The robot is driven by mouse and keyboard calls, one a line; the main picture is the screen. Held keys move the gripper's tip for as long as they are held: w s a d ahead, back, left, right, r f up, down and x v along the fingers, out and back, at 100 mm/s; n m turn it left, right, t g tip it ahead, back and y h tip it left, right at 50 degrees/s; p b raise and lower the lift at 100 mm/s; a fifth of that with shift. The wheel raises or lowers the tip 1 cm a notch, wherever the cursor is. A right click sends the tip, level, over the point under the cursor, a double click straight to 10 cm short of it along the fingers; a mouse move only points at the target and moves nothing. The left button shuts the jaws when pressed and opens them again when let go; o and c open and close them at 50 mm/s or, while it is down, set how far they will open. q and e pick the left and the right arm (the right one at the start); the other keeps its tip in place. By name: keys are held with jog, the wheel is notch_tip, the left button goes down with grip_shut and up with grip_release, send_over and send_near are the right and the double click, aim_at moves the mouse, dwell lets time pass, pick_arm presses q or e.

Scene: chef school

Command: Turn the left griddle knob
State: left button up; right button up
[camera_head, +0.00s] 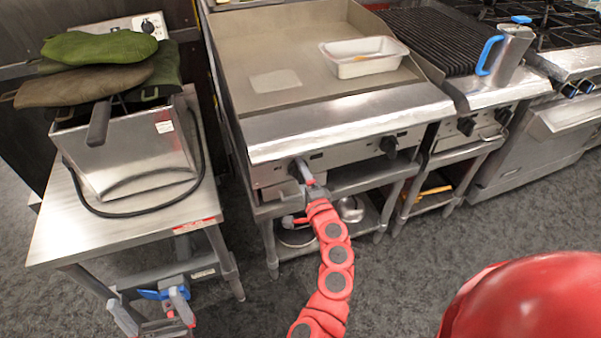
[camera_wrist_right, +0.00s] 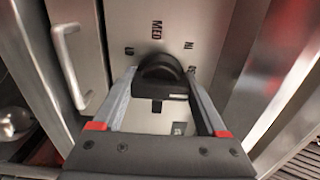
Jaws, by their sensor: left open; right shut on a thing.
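The griddle (camera_head: 300,50) has two black knobs on its front panel. The left griddle knob (camera_wrist_right: 162,72) is dark and rounded, in front of a panel with printed marks such as "MED". My right gripper (camera_head: 302,172) is at this left knob, and in the right wrist view its two fingers lie on either side of the knob, shut on it. The right griddle knob (camera_head: 389,145) is in plain view. My left gripper (camera_head: 151,314) is open and empty, low in front of the steel side table.
A white tray (camera_head: 362,69) and a flat pale sheet (camera_head: 275,81) lie on the griddle. The side table (camera_head: 150,235) holds a steel fryer (camera_head: 140,165) with green and brown cloths on it. A charbroiler (camera_head: 440,40) stands right of the griddle.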

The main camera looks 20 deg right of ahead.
jog(key=o, duration=1.3)
jog(key=s, duration=1.7)
jog(key=shift+s+d, duration=0.2)
jog(key=shift+d, duration=0.1)
